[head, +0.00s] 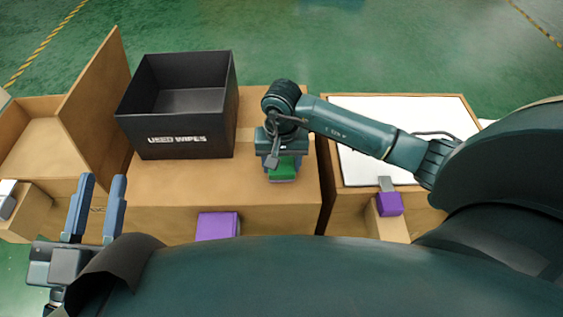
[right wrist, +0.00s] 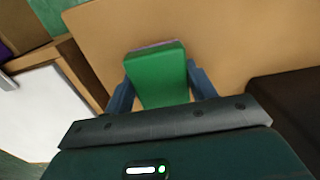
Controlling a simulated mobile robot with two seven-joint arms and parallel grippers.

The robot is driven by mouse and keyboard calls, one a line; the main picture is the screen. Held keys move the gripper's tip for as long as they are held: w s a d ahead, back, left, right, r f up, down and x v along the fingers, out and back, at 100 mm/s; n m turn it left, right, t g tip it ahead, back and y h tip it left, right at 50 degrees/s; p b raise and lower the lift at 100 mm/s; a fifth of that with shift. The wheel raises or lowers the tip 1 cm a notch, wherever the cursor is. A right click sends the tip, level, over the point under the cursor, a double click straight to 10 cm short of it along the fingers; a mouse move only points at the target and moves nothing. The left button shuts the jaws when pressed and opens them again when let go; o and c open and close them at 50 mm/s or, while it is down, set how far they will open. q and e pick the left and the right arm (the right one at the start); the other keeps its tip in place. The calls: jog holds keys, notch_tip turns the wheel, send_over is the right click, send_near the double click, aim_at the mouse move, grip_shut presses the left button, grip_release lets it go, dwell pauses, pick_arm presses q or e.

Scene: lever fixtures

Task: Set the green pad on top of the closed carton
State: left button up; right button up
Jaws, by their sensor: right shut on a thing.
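The green pad (head: 284,172) is a small green block with a greyish layer at its lower edge. My right gripper (head: 283,164) is shut on it; in the right wrist view the pad (right wrist: 157,75) sits between the two blue-grey fingers. The pad is over the right part of the brown carton (head: 180,190), whose top is closed with a paler strip across it. I cannot tell whether the pad touches the top. My left gripper (head: 95,208) is open and empty at the lower left, its two fingers apart and pointing up.
A black open bin (head: 190,125) marked "USED WIPES" stands on the carton's left part. Further left is an open brown box with a raised flap (head: 95,98). A white-topped box (head: 375,165) stands at the right. Purple blocks (head: 217,226) (head: 389,204) are at the front.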

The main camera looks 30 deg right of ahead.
jog(key=shift+f, duration=0.2)
pick_arm(q)
jog(key=shift+r, duration=0.15)
pick_arm(e)
jog(key=o, duration=1)
jog(key=shift+r, duration=0.1)
jog(key=shift+c, duration=0.2)
